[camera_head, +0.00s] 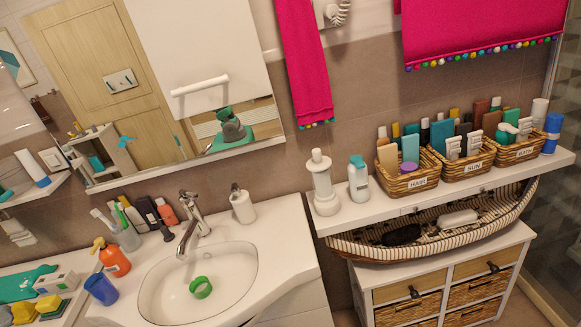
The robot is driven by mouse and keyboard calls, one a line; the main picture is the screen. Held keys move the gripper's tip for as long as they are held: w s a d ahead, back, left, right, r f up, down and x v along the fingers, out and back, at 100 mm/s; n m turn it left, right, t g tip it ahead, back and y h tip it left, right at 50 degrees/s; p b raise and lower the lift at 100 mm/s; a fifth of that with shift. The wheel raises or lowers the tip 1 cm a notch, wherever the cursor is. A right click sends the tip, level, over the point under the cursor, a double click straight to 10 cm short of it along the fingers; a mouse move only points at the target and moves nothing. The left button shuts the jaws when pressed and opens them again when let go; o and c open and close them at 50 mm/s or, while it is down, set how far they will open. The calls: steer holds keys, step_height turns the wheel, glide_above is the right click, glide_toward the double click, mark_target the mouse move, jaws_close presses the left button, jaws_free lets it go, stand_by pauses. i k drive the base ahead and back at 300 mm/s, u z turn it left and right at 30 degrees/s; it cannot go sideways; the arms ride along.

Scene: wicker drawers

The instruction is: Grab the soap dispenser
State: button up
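A white soap dispenser (243,207) with a dark pump top stands upright on the washbasin counter, just right of the chrome faucet (195,222). An orange pump bottle (113,260) stands at the left of the basin, so more than one pump bottle is in view. My gripper does not show in this view, so its opening and distance to the dispenser cannot be seen.
A green ring (201,287) lies in the sink (180,305). Several bottles (150,214) and a blue cup (101,289) crowd the counter's left. A white shelf (440,198) at right holds bottles and wicker baskets. The counter right of the dispenser is clear.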

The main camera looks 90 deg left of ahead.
mark_target(245, 212)
steer(key=u, duration=0.05)
steer(key=i, duration=1.4)
steer(key=u, duration=2.8)
steer(key=k, duration=0.85)
steer(key=u, duration=0.15)
steer(key=i, duration=0.75)
steer(key=z, duration=0.05)
